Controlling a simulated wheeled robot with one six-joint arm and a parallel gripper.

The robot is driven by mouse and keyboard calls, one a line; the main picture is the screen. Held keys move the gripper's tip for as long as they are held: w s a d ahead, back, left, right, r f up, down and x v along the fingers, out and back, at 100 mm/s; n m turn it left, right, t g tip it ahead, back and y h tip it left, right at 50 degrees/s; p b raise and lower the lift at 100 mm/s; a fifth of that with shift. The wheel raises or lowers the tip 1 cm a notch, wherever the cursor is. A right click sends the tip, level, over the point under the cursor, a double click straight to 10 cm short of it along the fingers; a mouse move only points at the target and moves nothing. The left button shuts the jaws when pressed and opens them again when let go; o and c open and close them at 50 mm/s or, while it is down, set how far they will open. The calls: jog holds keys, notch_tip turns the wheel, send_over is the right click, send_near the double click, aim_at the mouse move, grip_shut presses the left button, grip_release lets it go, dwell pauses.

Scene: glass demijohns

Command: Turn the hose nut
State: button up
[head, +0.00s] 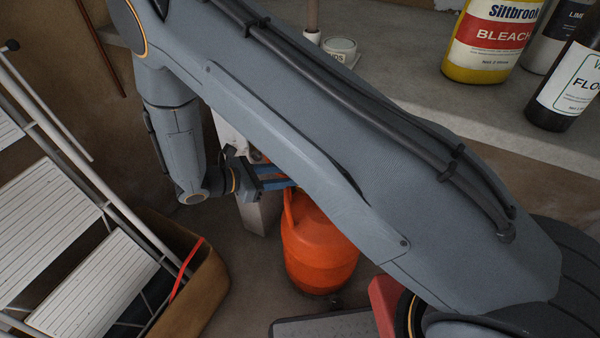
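The hose nut cannot be made out in the head view; my own arm crosses the middle of the picture and hides much of the area behind it. An orange gas cylinder (318,248) stands upright on the floor below my arm. My gripper (283,184) is just above the cylinder's upper left side, with its blue-and-dark end partly behind my arm link. Its fingertips are hidden, so I cannot tell whether they are open or shut, or touching anything.
A white-treaded stepladder (70,230) and a brown box (205,290) stand at the left. Some bare floor (250,275) shows between box and cylinder.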

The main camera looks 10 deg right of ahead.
jog(key=shift+x, duration=2.6)
jog(key=c, duration=0.8)
